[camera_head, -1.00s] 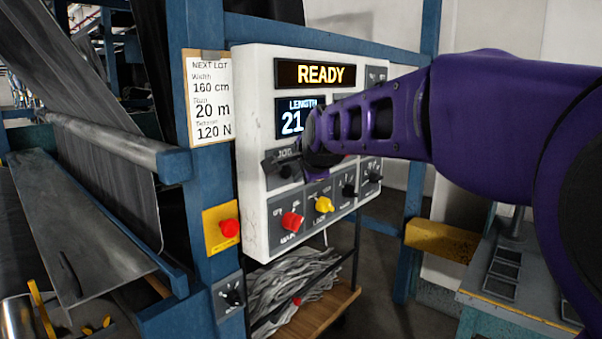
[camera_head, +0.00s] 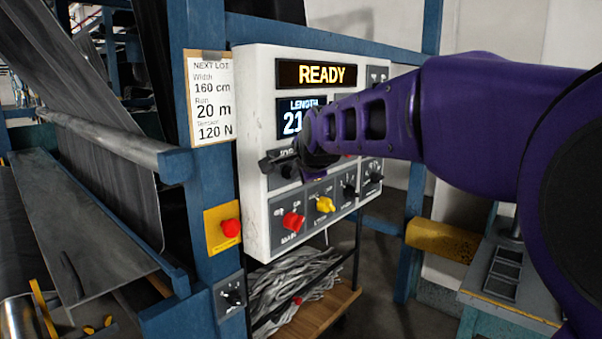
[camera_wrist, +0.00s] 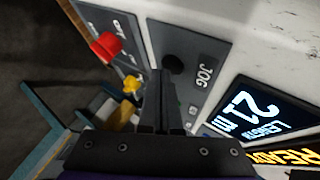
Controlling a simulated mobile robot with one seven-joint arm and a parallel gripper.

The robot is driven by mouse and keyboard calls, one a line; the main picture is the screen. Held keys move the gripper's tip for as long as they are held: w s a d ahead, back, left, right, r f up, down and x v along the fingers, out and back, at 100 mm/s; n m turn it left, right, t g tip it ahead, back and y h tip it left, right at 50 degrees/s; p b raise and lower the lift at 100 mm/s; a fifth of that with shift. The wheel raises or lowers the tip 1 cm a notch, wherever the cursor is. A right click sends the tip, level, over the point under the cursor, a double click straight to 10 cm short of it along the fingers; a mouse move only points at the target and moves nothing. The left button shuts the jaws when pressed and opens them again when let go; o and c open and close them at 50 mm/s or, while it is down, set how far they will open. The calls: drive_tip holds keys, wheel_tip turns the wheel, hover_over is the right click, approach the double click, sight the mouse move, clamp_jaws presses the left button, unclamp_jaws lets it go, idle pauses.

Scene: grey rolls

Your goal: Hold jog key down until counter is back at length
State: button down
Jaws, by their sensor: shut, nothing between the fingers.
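The black round jog key (camera_wrist: 173,64) sits on a grey plate labelled JOG in the wrist view. My gripper (camera_wrist: 158,80) is shut and empty, its fingertips right beside the key in that view. I cannot tell whether they touch it or press it. In the head view my gripper (camera_head: 270,164) is in front of the JOG plate and largely hides it. The length counter (camera_wrist: 253,113) reads 21 m in the wrist view. In the head view the counter (camera_head: 291,119) is partly covered by my wrist. The display above (camera_head: 314,74) reads READY.
A card (camera_head: 211,98) left of the white panel (camera_head: 256,110) lists run 20 m. Below the JOG plate are a red knob (camera_head: 293,222), a yellow knob (camera_head: 325,205) and black knobs. A red button (camera_head: 230,228) on a yellow plate is on the blue post.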

drive_tip(key=shift+w+a, duration=0.25)
drive_tip(key=shift+a, duration=0.1)
idle(0.7)
drive_tip(key=shift+d, duration=0.1)
drive_tip(key=shift+s+d+b, duration=0.3)
drive_tip(key=shift+s+d, duration=0.2)
drive_tip(key=shift+d, duration=0.05)
